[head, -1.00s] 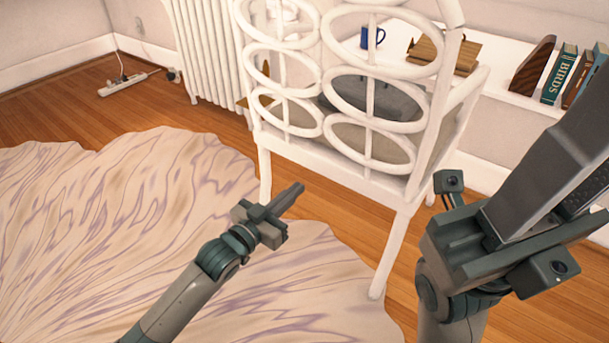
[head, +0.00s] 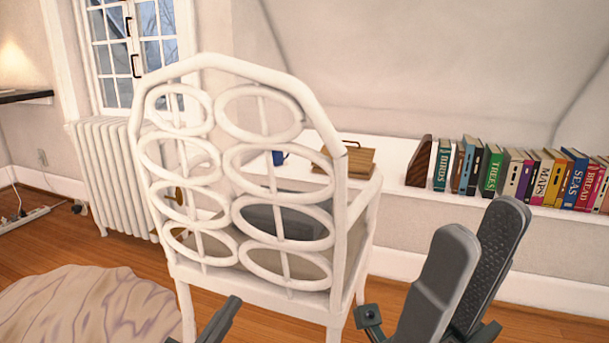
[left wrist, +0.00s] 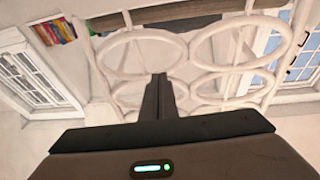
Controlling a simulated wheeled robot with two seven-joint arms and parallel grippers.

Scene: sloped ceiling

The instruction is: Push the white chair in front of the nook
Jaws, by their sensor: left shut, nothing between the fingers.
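The white chair (head: 246,67) stands upright with its openwork back of oval rings towards me; it also shows in the left wrist view (left wrist: 190,70). A grey cushion-like thing (head: 285,222) shows through its rings. Behind the chair is a recess under the sloped ceiling with a white ledge (head: 395,190), which I take as the nook. My left gripper (head: 232,303) is shut and empty, low in front of the chair back; its closed fingers show in the left wrist view (left wrist: 158,82). Whether it touches the chair I cannot tell. My right gripper (head: 482,225) is open and empty, right of the chair.
A row of books (head: 520,175) with a wooden bookend, a wooden box (head: 347,160) and a blue mug (head: 279,158) are on the ledge. A radiator (head: 105,180) stands left of the chair under a window. A pale rug (head: 90,305) covers the floor at lower left.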

